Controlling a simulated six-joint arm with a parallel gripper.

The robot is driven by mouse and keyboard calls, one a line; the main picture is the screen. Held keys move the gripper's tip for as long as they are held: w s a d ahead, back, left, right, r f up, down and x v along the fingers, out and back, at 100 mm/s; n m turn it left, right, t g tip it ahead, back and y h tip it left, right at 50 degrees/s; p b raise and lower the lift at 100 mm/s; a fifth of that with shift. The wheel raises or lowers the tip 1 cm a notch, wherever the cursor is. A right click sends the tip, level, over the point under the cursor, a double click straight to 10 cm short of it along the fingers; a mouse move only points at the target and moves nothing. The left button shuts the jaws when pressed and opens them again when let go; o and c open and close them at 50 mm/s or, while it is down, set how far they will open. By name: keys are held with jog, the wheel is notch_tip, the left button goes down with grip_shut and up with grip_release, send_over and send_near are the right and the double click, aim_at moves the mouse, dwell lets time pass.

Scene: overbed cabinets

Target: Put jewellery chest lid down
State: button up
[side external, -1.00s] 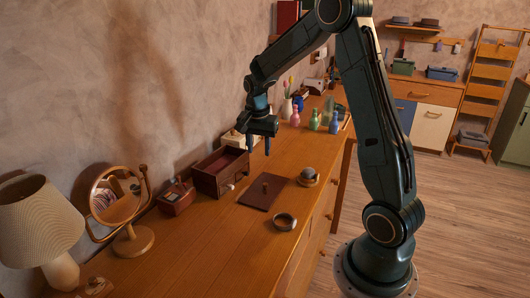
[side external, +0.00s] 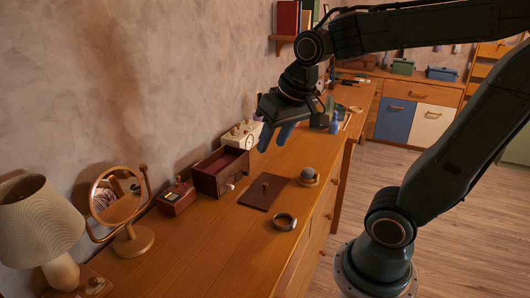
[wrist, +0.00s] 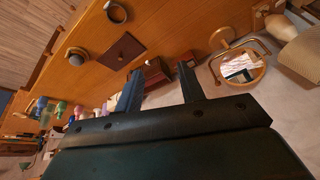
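The jewellery chest (side external: 222,172) is a dark red open-topped box on the wooden dresser, near the wall. Its lid (side external: 265,190), a flat dark red panel with a small knob, lies on the dresser in front of the chest, apart from it. In the wrist view the lid (wrist: 125,50) lies clear beyond the fingers, and the chest (wrist: 157,75) shows between them, partly hidden by one finger. My gripper (side external: 275,137) is raised above the dresser, above and to the right of the chest in the side view. Its fingers (wrist: 161,73) are apart, with nothing held.
A grey ring-shaped item (side external: 283,221) and a round-topped item (side external: 308,177) lie near the lid. A small red box (side external: 176,198), mirror (side external: 122,206) and lamp (side external: 40,225) stand left. A white box (side external: 243,135) stands behind the chest. The front left dresser top is clear.

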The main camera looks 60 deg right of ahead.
jog(key=s+a+n+t+y, duration=0.1)
jog(key=s+a+n, duration=0.3)
jog(key=s, duration=0.3)
jog(key=shift+s+a+n, duration=0.15)
jog(key=shift+s+n, duration=0.1)
jog(key=shift+n, duration=0.15)
